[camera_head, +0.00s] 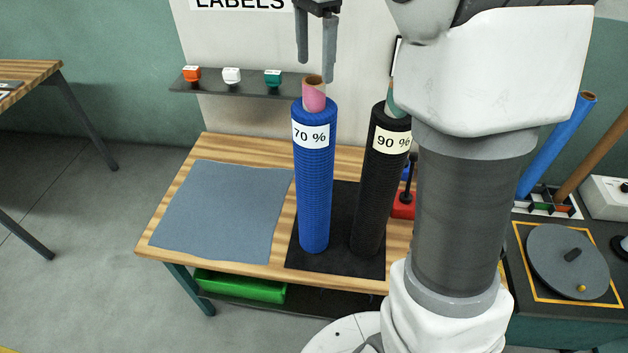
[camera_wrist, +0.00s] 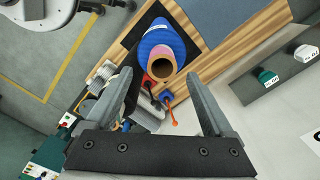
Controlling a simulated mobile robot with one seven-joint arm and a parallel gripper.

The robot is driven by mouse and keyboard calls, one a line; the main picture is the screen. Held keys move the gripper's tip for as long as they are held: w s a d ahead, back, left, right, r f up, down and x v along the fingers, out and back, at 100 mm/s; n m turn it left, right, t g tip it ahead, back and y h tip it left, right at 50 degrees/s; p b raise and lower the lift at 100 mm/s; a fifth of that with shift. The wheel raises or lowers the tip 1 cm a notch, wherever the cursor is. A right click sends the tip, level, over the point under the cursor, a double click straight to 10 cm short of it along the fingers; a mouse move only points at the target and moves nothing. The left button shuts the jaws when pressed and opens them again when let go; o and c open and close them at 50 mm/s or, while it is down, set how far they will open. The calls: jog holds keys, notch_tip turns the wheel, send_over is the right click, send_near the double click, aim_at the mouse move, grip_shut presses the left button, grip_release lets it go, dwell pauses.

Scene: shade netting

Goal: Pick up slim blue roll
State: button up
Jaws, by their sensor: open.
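A slim blue roll (camera_head: 314,180) with a "70 %" label stands upright on a black mat (camera_head: 298,255) on the wooden bench. Its pink core with a brown tube end sticks out of the top. In the wrist view the blue roll (camera_wrist: 165,43) is seen from above, its open core end between the fingers in the picture. My gripper (camera_head: 316,72) is open and empty over the top of the roll; it also shows in the wrist view (camera_wrist: 158,78). Whether the fingertips reach beside the core end is hard to tell.
A black "90 %" roll (camera_head: 376,190) stands close on the right, partly behind my arm. A shelf (camera_head: 215,88) with small coloured items is behind. A grey cloth (camera_head: 220,210) lies on the left of the bench. A plain blue tube (camera_head: 555,145) leans at far right.

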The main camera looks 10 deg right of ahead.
jog(key=shift+w+a+f, duration=0.1)
jog(key=shift+a+f, duration=0.05)
jog(key=shift+f, duration=2.8)
grip_shut()
jog(key=shift+r, duration=0.1)
